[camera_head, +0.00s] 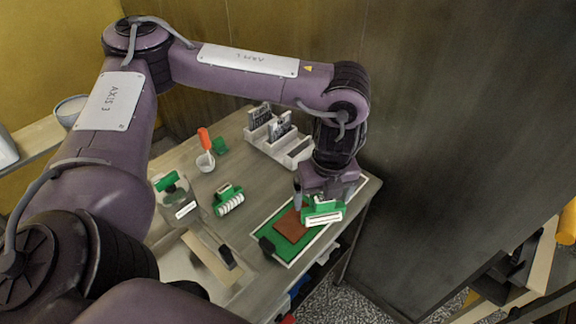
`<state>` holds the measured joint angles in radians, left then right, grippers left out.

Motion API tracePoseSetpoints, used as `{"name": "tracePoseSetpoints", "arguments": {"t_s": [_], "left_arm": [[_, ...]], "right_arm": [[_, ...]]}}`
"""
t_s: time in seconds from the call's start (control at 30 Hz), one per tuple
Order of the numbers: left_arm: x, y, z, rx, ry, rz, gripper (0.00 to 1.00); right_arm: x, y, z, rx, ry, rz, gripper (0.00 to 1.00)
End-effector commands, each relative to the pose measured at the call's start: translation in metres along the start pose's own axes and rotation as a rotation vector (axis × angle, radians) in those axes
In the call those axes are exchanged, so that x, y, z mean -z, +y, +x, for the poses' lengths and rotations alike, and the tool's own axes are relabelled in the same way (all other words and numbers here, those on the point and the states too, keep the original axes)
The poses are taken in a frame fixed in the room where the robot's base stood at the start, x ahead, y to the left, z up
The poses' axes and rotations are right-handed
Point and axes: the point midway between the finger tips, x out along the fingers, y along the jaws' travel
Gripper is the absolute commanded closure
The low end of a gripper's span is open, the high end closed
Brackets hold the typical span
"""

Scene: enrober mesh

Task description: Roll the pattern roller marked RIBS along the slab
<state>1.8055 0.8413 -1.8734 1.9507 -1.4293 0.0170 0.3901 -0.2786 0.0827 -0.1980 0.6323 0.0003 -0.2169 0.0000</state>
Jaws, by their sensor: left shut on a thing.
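A flat brown slab (291,227) lies on a green mat with a pale border (268,225) near the right end of the bench. My left gripper (324,194) points down at the slab's right side and is shut on a green-framed pattern roller (322,212). The roller's white lower part faces me, with markings too small to read. It overlaps the slab's right edge in the picture; I cannot tell whether it touches. Another green-topped white ribbed roller (229,202) rests on the bench to the left. My right gripper is out of view.
A white rack with dark cards (272,136) stands at the back of the bench. A white cup with an orange-handled tool (205,160) is left of it. A wall (440,120) rises close behind my left gripper.

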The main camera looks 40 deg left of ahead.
Motion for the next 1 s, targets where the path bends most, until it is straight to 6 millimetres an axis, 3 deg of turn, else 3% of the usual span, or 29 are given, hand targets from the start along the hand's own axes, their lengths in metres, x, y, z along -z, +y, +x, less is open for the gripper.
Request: {"name": "tracePoseSetpoints", "arguments": {"t_s": [0.2,0.4,0.63,1.0], "left_arm": [[-0.017,0.032,0.021,0.041,-0.015,0.451,0.31],[-0.029,0.054,0.033,0.077,-0.03,0.753,0.31],[-0.036,0.065,0.038,0.099,-0.039,0.909,0.31],[-0.038,0.066,0.038,0.104,-0.044,0.94,0.31]], "right_arm": [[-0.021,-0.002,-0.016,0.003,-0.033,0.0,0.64],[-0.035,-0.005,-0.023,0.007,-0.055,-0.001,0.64],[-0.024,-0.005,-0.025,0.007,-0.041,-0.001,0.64],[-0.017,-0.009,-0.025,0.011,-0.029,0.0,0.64]]}}
